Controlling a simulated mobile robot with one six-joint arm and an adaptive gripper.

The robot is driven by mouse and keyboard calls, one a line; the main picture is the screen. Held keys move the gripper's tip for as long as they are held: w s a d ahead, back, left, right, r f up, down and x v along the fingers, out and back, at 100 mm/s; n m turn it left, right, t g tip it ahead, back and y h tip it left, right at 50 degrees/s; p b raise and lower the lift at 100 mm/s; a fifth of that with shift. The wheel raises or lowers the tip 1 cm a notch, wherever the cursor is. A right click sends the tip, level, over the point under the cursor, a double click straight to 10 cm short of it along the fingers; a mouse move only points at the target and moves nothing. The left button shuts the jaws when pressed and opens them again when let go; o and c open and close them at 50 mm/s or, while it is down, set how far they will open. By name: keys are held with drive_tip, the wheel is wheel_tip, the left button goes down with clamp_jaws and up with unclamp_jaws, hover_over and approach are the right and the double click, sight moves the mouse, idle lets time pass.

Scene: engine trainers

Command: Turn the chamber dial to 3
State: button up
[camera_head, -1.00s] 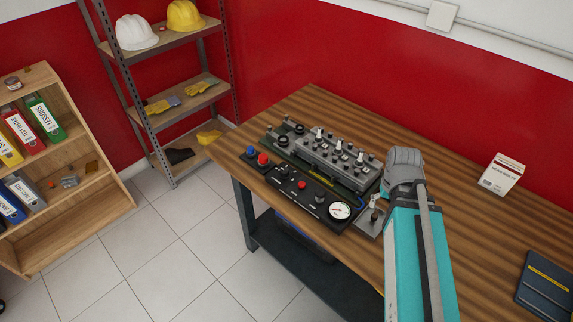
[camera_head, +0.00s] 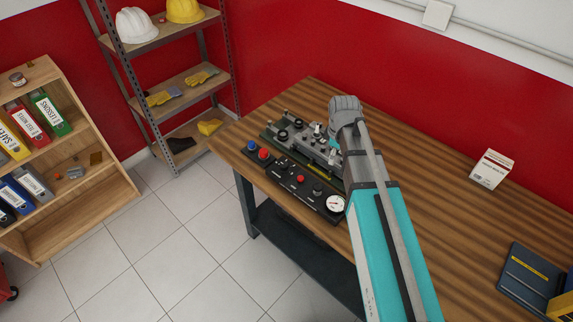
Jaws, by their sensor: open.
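The engine trainer (camera_head: 300,145) is a grey block with several upright fittings and stands on the wooden table. In front of it is a black control panel (camera_head: 287,176) with small knobs, red parts and a round white gauge (camera_head: 335,204) at its right end. I cannot tell which knob is the chamber dial, and no numbers are readable. My arm reaches in from the lower right, and its far joint is above the right part of the trainer. My arm covers that right part. My gripper's fingers are hidden, so contact cannot be seen.
A blue button (camera_head: 251,145) and a red button (camera_head: 263,153) sit at the panel's left end. Shelves stand at left. The tabletop between trainer and box is clear.

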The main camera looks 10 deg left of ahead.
sight(284, 165)
drive_tip(key=w+a+n, duration=0.2)
drive_tip(key=a+n, duration=0.5)
drive_tip(key=a, duration=0.1)
drive_tip(key=w+a+n, duration=0.1)
drive_tip(key=a+n, duration=0.6)
drive_tip(key=a, duration=0.2)
drive_tip(key=shift+w+a+n, duration=0.3)
drive_tip(key=shift+w, duration=0.05)
drive_tip(key=shift+f, duration=0.15)
wheel_tip(284, 165, down, 14)
drive_tip(key=b, duration=1.4)
drive_tip(key=shift+r, duration=0.25)
drive_tip(key=shift+c, duration=0.3)
